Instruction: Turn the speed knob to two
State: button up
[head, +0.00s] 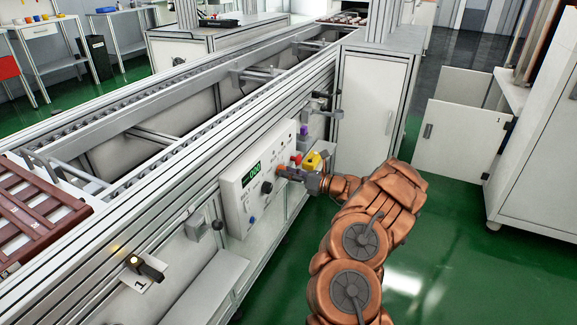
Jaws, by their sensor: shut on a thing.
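The white control panel (233,208) is fixed to the near side of the conveyor. It has a green-lit display (251,173), whose digits are too small to read for certain. A round black knob (267,187) shows below the display, clear of my fingers. My gripper (281,171) reaches in from the right, at the right part of the panel. It is shut on a small control there, which the fingers hide. I cannot tell whether this is the speed knob, nor read its setting.
A yellow box (312,160) and a red button (296,159) sit close beside my gripper. A brown slatted tray (40,215) lies on the conveyor at left. A white cabinet (372,100) stands behind. The green floor (450,225) to the right is clear.

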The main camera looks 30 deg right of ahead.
jog(key=shift+r+m+p, duration=0.1)
jog(key=shift+m+p, duration=3.05)
jog(key=shift+m, duration=0.05)
jog(key=o, duration=1.1)
jog(key=shift+o, duration=0.2)
jog(key=v, duration=1.2)
